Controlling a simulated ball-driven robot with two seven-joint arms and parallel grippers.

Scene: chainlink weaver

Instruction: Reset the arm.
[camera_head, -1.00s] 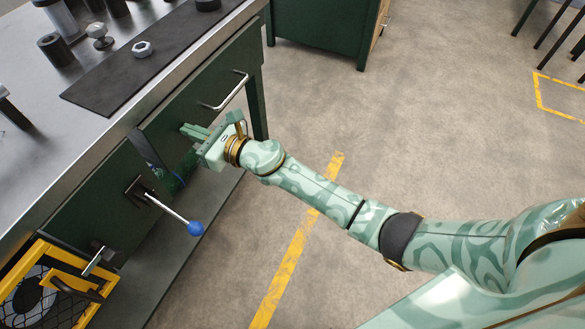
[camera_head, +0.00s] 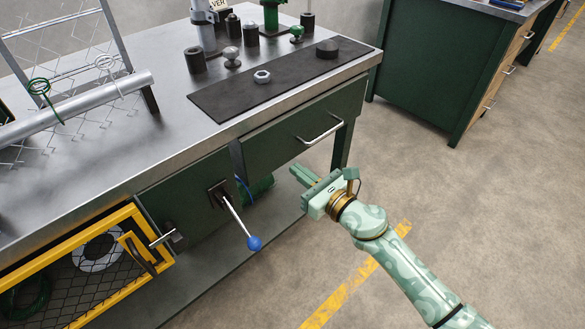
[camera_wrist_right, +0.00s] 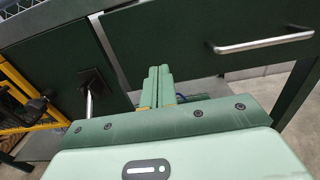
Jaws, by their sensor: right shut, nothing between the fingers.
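My right arm (camera_head: 405,270) comes in from the lower right of the head view. Its right gripper (camera_head: 302,176) is shut and empty, in front of the bench below the drawer handle (camera_head: 320,130). In the right wrist view the two fingers (camera_wrist_right: 159,88) lie together with nothing between them, pointing toward the green bench front. My left gripper is not in view.
A lever with a blue knob (camera_head: 254,243) sticks out from the bench front, left of the gripper. A yellow-framed mesh door (camera_head: 105,312) is further left. The bench top (camera_head: 150,150) carries a dark mat (camera_head: 225,108) and several parts. Open floor (camera_head: 450,210) lies right.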

